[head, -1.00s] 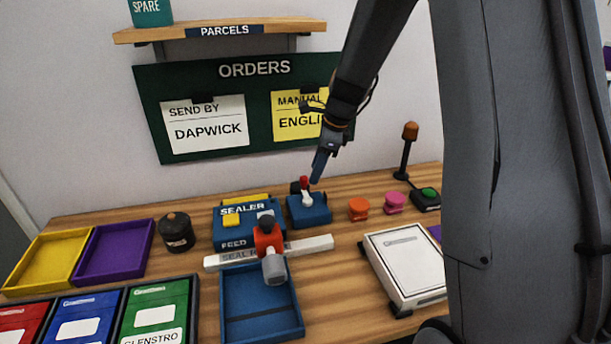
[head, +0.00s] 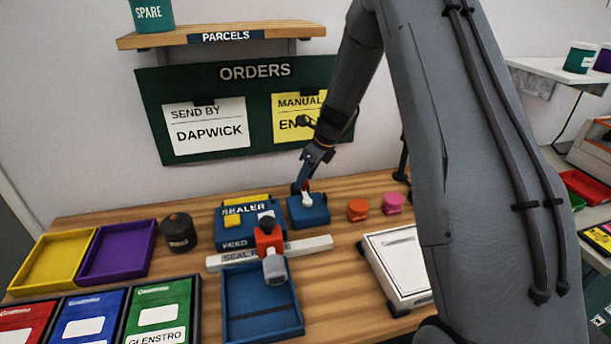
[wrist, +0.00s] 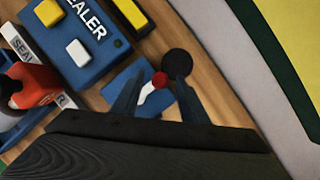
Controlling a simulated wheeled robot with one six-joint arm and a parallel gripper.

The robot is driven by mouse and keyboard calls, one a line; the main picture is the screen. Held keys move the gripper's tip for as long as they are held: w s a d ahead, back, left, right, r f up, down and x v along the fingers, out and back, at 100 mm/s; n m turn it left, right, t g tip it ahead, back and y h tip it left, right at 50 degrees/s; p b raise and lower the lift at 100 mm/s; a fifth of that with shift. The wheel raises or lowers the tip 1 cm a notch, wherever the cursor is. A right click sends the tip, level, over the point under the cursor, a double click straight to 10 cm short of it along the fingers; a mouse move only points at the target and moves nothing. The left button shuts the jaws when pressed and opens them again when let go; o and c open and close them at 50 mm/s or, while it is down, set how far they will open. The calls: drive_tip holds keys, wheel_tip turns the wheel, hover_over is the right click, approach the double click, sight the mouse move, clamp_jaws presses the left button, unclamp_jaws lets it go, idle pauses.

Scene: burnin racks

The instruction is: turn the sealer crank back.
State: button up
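The sealer (head: 236,234) is a blue box with yellow and white keys on the table; it also shows in the wrist view (wrist: 75,48). Right of it stands a small blue block (head: 310,215) bearing the crank, a white arm (head: 307,199) with a red knob (wrist: 160,79). My gripper (wrist: 160,74) points down at the crank from above. Its two fingers are apart, one on each side of the red knob, with gaps visible. In the head view my gripper (head: 304,182) hides most of the knob.
A dark round part (wrist: 177,63) lies close by the right finger. A red-and-grey tool (head: 269,248) stands at the sealer's front over a white bar (head: 315,244). Orange (head: 357,209) and pink (head: 392,203) spools stand to the right. The order board (head: 255,150) is behind.

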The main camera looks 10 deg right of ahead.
drive_tip(key=shift+f, duration=0.1)
clamp_jaws()
drive_tip(key=shift+a, duration=0.1)
drive_tip(key=n, duration=0.1)
drive_tip(key=a+n+g+y+b, duration=0.1)
drive_tip(key=n, duration=0.1)
drive_tip(key=shift+a+n, duration=0.15)
drive_tip(key=shift+n, duration=0.15)
drive_tip(key=n, duration=0.1)
drive_tip(key=a+n+g+b, duration=0.1)
drive_tip(key=n, duration=0.2)
drive_tip(key=shift+s+a+g+b, duration=0.25)
drive_tip(key=shift+a+g+b, duration=0.1)
drive_tip(key=shift+a+g, duration=0.05)
drive_tip(key=n, duration=0.2)
drive_tip(key=s+a+n+g+b, duration=0.1)
drive_tip(key=n, duration=0.1)
drive_tip(key=n+g, duration=0.1)
drive_tip(key=n, duration=0.1)
drive_tip(key=shift+s+a, duration=0.25)
drive_tip(key=shift+s, duration=0.1)
drive_tip(key=shift+s+a+n+g+h+b, duration=0.25)
drive_tip(key=shift+s+n+g, duration=0.2)
drive_tip(key=shift+n, duration=0.7)
drive_tip(key=shift+s+a+n+g+h+b, duration=0.15)
drive_tip(key=shift+s+n+g+b, duration=0.3)
drive_tip(key=shift+n, duration=0.7)
drive_tip(key=shift+d, duration=0.1)
